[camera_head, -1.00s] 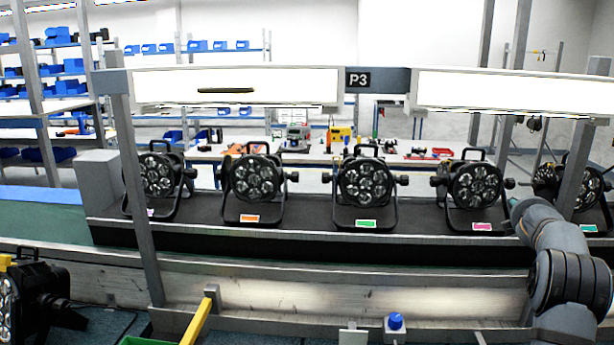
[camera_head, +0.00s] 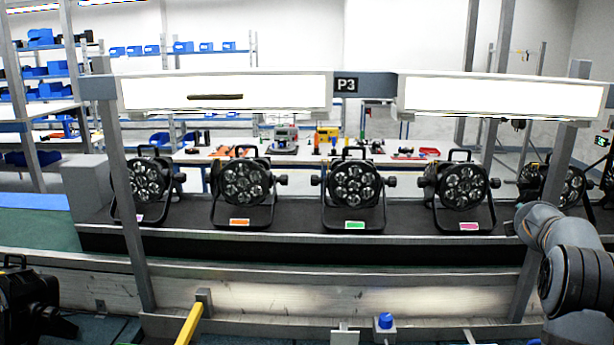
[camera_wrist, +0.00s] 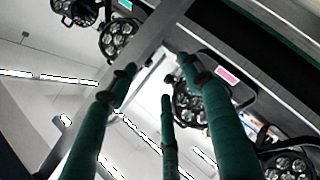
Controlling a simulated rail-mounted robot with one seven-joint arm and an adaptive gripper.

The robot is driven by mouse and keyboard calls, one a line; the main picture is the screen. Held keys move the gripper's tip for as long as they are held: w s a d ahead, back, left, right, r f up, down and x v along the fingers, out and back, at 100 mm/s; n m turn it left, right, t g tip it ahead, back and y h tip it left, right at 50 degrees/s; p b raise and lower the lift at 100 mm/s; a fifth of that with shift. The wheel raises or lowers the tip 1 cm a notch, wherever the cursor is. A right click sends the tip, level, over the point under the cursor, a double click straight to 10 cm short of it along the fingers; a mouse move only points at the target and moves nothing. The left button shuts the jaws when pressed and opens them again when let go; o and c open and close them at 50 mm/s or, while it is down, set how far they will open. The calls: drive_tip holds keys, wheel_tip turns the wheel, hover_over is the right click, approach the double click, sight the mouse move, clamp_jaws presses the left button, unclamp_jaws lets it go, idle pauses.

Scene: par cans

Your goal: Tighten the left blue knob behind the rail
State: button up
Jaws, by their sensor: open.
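A blue knob (camera_head: 385,320) on a small pale base shows at the bottom of the head view, at the near grey rail (camera_head: 440,328). It is the only blue knob I can make out, so I cannot tell whether it is the left one. My gripper is outside the head view; only my arm shows at the right. In the wrist view my gripper (camera_wrist: 158,82) has green fingers spread apart, with nothing between them. A grey bar and par cans (camera_wrist: 188,105) lie beyond the fingers. No blue knob shows there.
Par cans (camera_head: 353,187) stand in a row on the dark conveyor (camera_head: 300,228) behind the rail. Grey posts (camera_head: 130,200) rise at left and right. A yellow bar (camera_head: 190,325) stands near the front. Another par can (camera_head: 28,300) is at lower left.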

drive_tip(key=shift+s+d+f+m+g+p, duration=0.2)
drive_tip(key=shift+s+d+f+m, duration=0.2)
drive_tip(key=shift+s, duration=0.25)
drive_tip(key=shift+s+d+f+m+g+p, duration=0.1)
drive_tip(key=shift+s+d+f+m+g, duration=0.15)
drive_tip(key=shift+s+d, duration=0.3)
drive_tip(key=shift+a, duration=0.2)
drive_tip(key=shift+c, duration=0.5)
